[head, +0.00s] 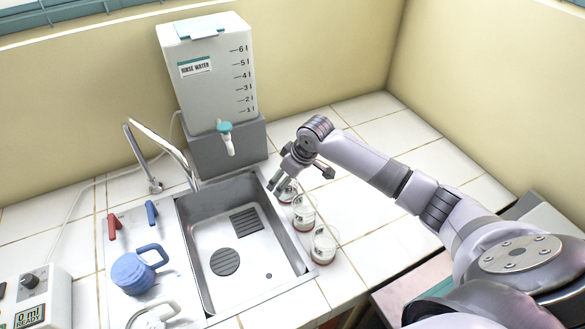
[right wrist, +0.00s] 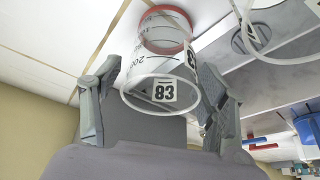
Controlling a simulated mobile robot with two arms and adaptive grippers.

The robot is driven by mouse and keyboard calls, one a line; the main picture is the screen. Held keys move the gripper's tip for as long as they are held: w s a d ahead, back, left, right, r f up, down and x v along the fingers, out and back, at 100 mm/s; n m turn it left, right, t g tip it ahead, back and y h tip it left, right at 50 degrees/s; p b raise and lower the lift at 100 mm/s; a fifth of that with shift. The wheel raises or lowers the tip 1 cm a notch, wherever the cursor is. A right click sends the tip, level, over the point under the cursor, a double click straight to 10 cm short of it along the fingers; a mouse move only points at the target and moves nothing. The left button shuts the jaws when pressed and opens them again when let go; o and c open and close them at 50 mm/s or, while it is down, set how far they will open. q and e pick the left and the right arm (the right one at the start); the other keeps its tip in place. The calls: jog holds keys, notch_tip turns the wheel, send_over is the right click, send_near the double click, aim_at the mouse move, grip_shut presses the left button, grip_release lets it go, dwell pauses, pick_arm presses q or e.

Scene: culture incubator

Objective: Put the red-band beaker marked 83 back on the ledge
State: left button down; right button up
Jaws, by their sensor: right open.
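Three clear beakers with red at their bases stand in a row on the tiled ledge right of the sink: a far beaker (head: 289,196), a middle beaker (head: 304,214) and a near beaker (head: 323,246). My right gripper (head: 277,184) is at the far one, partly covering it. In the right wrist view, the beaker marked 83 (right wrist: 152,72) is between the spread fingers of my right gripper (right wrist: 160,108), with its rim towards me. My left gripper is not in view.
The steel sink (head: 206,290) lies left of the beakers. A rinse water tank (head: 208,85) with a tap stands behind. A blue jug (head: 133,273), a white jug (head: 153,314) and a control box (head: 33,297) are at left. White tiles right of the beakers are clear.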

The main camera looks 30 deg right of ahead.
jog(key=b+v, duration=0.1)
jog(key=v, duration=0.9)
jog(key=shift+f, duration=0.1)
